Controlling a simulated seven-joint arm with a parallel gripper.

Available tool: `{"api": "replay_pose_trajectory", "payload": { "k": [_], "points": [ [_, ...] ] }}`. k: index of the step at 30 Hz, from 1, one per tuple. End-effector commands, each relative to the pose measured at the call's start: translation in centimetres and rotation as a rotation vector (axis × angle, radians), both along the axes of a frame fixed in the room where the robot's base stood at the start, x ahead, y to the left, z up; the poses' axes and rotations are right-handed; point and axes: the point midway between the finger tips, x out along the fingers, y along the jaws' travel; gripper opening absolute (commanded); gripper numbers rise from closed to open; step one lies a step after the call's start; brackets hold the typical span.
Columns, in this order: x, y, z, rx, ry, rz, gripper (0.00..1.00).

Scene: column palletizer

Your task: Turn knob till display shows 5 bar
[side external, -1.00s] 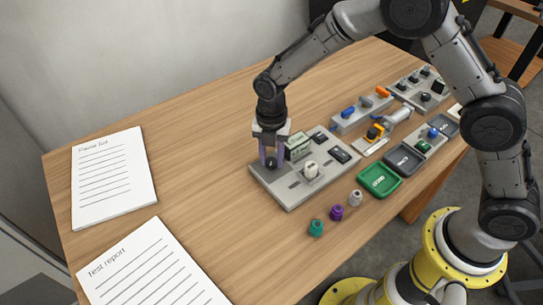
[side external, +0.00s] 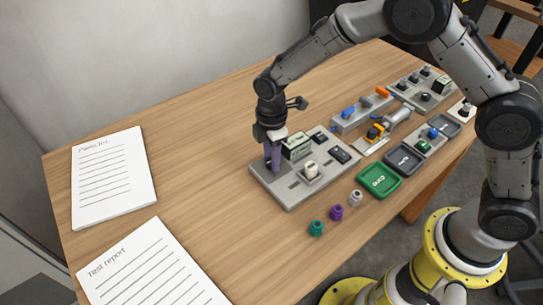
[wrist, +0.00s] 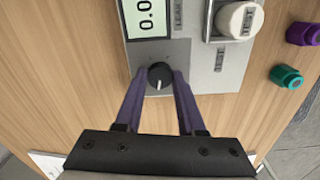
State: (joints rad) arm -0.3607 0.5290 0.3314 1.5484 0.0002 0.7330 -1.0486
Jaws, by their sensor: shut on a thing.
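The black knob (wrist: 159,76) with a white pointer line sits on the grey panel (wrist: 205,88). Its line points down in the wrist view. The display (wrist: 148,18) beside the knob is partly cut off by the frame edge; the digits "0.0" show. In the side view the display housing (side external: 297,144) stands behind my gripper, its reading too small to read. My gripper (wrist: 160,77) has its two purple fingers on either side of the knob and is shut on it. In the side view the gripper (side external: 273,166) hides the knob.
The panel also carries a white knob (wrist: 240,19) marked TEST. Teal (side external: 316,228), purple (side external: 337,212) and grey caps (side external: 355,198) stand in front of it, near a green tray (side external: 379,180). Paper sheets (side external: 113,177) lie at left, with bare table between.

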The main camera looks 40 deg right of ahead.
Motion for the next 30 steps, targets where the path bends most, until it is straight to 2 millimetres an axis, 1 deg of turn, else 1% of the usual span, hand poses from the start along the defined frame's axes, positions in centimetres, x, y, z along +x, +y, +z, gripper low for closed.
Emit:
{"api": "replay_pose_trajectory", "payload": {
  "k": [30],
  "points": [
    [0.03, -0.01, 0.12, 0.001, -0.001, -0.965, 0.0]
  ]
}}
